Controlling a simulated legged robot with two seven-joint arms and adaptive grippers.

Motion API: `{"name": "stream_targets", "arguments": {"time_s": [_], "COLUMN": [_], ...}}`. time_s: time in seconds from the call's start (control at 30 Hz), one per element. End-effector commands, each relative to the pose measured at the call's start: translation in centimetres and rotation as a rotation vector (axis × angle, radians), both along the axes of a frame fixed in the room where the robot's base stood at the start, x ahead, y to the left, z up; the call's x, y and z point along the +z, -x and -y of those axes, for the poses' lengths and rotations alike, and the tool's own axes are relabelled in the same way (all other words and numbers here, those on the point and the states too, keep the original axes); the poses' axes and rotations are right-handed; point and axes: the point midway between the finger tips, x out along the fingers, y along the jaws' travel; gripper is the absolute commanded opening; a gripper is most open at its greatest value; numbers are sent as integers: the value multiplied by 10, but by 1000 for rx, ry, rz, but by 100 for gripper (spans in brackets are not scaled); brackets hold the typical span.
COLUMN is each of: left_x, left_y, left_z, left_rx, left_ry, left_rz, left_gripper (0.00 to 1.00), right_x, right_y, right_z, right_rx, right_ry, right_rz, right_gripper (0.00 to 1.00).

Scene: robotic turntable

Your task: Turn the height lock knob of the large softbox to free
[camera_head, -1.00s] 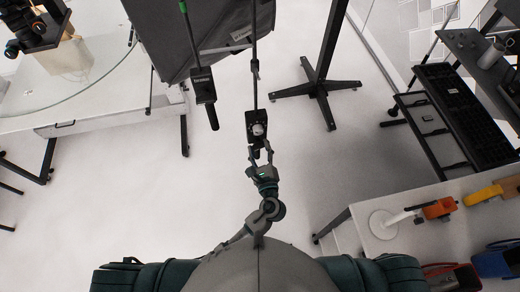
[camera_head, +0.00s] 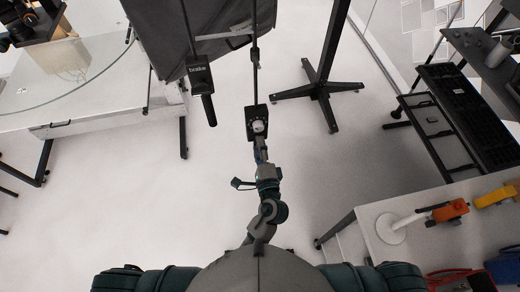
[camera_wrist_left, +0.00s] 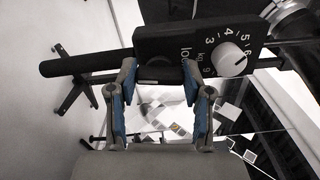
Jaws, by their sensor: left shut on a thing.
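A black dial box (camera_head: 256,122) with a white knob hangs near the middle of the head view. In the left wrist view the white knob (camera_wrist_left: 229,60) sits in a ring of numbers, with lettering partly hidden. A dark bar (camera_wrist_left: 80,66) runs left from the box's lower part. My left gripper (camera_head: 261,146) is just below the box. In the left wrist view its blue-padded fingers (camera_wrist_left: 159,75) are apart, shut on the lower left part of the box, beside the knob. The exact contact is hard to see. My right gripper is not in view. The softbox (camera_head: 180,35) is dark and partly cut off.
A second labelled black box (camera_head: 200,75) with a handle hangs left of the dial box. A black stand (camera_head: 320,88) is on the right. A white table (camera_head: 90,110) is at left; a bench (camera_head: 400,245) with orange tools is at right. The floor between is clear.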

Motion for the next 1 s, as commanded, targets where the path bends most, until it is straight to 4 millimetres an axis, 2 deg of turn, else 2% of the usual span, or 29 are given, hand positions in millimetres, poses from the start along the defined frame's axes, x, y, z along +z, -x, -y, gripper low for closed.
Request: {"name": "stream_targets", "arguments": {"time_s": [0.4,0.9,0.93,1.0], "left_x": [-2,-1,-1,-1], "left_y": [0,0,0,0], "left_z": [-1,-1,-1,-1], "left_rx": [0,0,0,0], "left_ry": [164,182,182,182], "left_rz": [27,29,29,29], "left_gripper": [15,15,52,70], "right_x": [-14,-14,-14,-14], "right_y": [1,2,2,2], "right_z": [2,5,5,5], "right_rx": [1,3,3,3], "right_ry": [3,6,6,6], "right_rz": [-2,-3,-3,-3], "right_gripper": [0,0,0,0]}}
